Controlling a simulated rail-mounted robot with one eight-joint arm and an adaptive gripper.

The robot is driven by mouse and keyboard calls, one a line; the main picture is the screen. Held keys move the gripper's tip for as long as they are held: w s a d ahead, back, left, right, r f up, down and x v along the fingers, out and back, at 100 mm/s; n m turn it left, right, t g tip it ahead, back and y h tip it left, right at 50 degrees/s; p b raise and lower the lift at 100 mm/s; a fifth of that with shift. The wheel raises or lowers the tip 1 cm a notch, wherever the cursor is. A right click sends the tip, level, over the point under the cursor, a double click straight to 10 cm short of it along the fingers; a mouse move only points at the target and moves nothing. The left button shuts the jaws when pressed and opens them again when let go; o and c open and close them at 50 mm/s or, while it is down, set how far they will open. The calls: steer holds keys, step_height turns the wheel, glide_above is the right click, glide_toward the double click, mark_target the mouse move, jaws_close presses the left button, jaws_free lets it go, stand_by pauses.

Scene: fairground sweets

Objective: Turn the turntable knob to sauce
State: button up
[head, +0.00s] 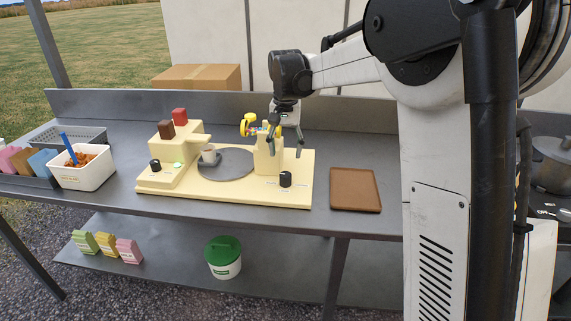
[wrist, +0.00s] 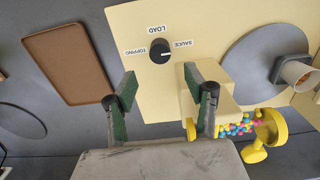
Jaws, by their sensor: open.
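The black turntable knob (head: 285,179) sits at the front right of the cream machine base (head: 240,197). In the wrist view the knob (wrist: 160,51) has the labels TOPPING, LOAD and SAUCE around it. A pale mark on it seems to face the SAUCE label, but it is too small to be sure. The grey turntable (head: 228,166) lies left of the knob, with a cup (head: 208,154) on it. My gripper (head: 286,142) is open and empty above and behind the knob. Its green-padded fingers (wrist: 160,92) are spread, with the knob beyond them and nothing between them.
A second black knob (head: 155,165) and a green light are at the left. A brown tray (head: 355,190) lies right of the base. A white tub (head: 84,176) stands far left.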

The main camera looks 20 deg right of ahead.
steer(key=shift+r, duration=1.3)
steer(key=s+r+n+t, duration=0.1)
steer(key=s+r+t, duration=0.15)
steer(key=s, duration=0.65)
steer(key=s+r+n+t, duration=0.1)
steer(key=s+r, duration=0.2)
steer(key=s, duration=0.6)
steer(key=s+f+n+t, duration=0.1)
steer(key=s+f+t, duration=0.1)
steer(key=s, duration=0.6)
steer(key=s+f+n+t, duration=0.1)
steer(key=s+f, duration=0.4)
steer(key=s, duration=0.3)
steer(key=shift+n+t, duration=0.3)
steer(key=shift+t, duration=0.05)
